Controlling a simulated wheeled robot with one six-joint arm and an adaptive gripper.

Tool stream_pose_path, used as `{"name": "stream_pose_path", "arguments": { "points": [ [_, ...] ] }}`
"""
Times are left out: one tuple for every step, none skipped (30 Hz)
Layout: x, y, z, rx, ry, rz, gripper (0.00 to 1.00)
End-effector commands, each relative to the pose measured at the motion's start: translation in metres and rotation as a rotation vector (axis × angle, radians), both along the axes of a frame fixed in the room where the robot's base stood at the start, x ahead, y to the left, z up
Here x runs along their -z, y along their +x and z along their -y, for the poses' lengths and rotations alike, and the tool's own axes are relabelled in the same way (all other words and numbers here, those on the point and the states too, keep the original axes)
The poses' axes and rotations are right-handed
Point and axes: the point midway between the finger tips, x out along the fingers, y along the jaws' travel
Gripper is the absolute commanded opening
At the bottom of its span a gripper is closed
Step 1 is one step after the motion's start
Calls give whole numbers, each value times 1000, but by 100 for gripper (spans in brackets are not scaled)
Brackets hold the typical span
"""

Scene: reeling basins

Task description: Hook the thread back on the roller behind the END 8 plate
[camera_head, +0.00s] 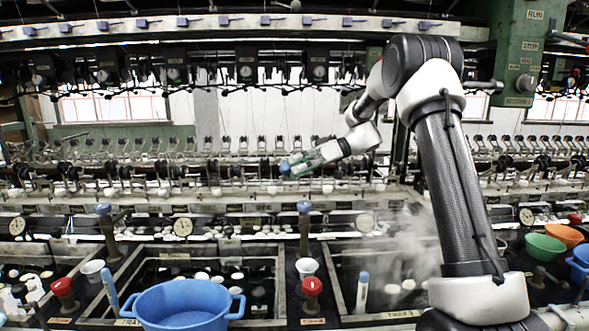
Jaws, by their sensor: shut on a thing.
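My gripper (288,167) reaches in from the right and hangs in front of the row of rollers and guides, left of the picture's middle. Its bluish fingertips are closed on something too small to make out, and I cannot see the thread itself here. The row of small rollers and guides (215,172) runs across the machine behind and below my gripper. Small plates (180,208) sit along the rail below, but their lettering is too small to read, so I cannot tell which is END 8.
Dark basins (150,262) lie below the rail, with a blue tub (185,306) in front. Upright blue-topped handles (304,208) and red knobs (312,286) stand between basins. Steam (405,240) rises beside my arm. Green (545,248) and orange (565,235) bowls are at right.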

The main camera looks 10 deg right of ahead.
Motion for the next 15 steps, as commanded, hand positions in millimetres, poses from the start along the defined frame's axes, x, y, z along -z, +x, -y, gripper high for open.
{"name": "stream_pose_path", "arguments": {
  "points": [
    [0,0,0,0,0,0,56],
    [0,0,0,0,0,0,56],
    [-1,-1,0,0,0,0,56],
    [-2,-3,-1,0,0,1,56],
    [-4,-5,-1,0,0,1,56],
    [-6,-9,-2,-1,0,2,56],
    [-8,-13,-3,-1,0,2,56],
    [-11,-17,-3,-1,0,2,56],
    [-14,-22,-4,-1,0,2,56],
    [-16,-26,-5,-1,0,2,56],
    [-19,-30,-6,0,-1,3,56],
    [-22,-35,-7,-1,0,2,56],
    [-24,-39,-8,-1,0,2,56],
    [-26,-43,-9,-1,0,2,56],
    [-29,-49,-10,-1,0,2,56]
  ]
}}
